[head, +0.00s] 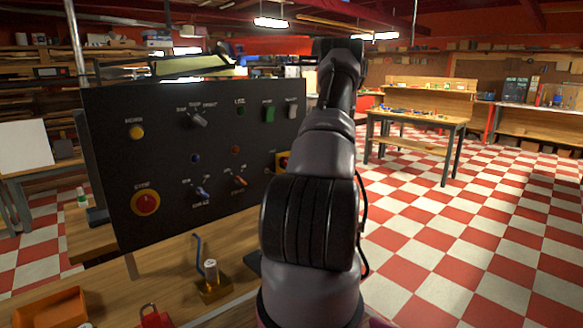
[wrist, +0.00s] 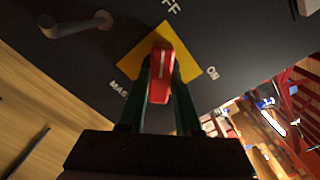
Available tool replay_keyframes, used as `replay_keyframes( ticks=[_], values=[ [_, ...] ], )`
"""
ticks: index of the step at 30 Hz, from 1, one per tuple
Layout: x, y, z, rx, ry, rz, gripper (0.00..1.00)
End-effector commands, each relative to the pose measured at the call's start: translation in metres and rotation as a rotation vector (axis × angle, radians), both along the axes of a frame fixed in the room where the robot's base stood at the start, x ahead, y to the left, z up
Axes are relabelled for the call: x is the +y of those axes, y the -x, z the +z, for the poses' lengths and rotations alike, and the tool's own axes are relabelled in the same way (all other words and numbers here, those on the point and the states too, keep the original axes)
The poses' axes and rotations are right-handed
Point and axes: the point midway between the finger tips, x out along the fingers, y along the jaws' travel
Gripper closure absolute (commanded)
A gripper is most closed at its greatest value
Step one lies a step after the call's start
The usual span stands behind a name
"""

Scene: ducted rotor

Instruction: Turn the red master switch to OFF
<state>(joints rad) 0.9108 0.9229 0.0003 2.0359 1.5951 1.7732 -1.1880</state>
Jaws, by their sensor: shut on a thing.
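The red master switch (wrist: 161,72) sits on a yellow plate (wrist: 134,47) on the dark panel in the wrist view. My gripper (wrist: 160,82) is shut on its red handle, one finger on each side. The white line on the handle runs nearly up the picture, roughly towards the partly cut-off OFF label (wrist: 171,6). The ON label (wrist: 211,72) is to the right of the plate. In the head view, the yellow plate (head: 283,156) shows at the panel's right edge, partly behind my arm. My gripper is hidden there.
The black panel (head: 110,130) carries a red STOP button (head: 146,202), several knobs, toggles and lamps. A lever (wrist: 78,24) stands out left of the switch. The bench below holds an orange tray (head: 52,308), a brass-based part (head: 212,282) and a red padlock-like item (head: 153,317).

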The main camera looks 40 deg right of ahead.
Motion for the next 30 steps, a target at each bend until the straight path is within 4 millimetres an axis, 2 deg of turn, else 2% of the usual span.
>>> replay_keyframes(
  ticks=[13,14,15,16,26,30],
  values=[
    [-0.001,0.001,-0.001,0.001,0.011,-0.001,1.00],
    [0.000,0.001,-0.001,0.001,0.011,-0.001,0.60],
    [0.000,0.001,-0.001,0.001,0.011,-0.001,0.44],
    [0.000,0.001,-0.001,0.001,0.011,-0.001,0.38],
    [-0.001,0.002,0.000,0.000,0.010,-0.001,0.38],
    [-0.002,0.015,-0.001,0.002,0.009,-0.001,0.38]
  ],
)
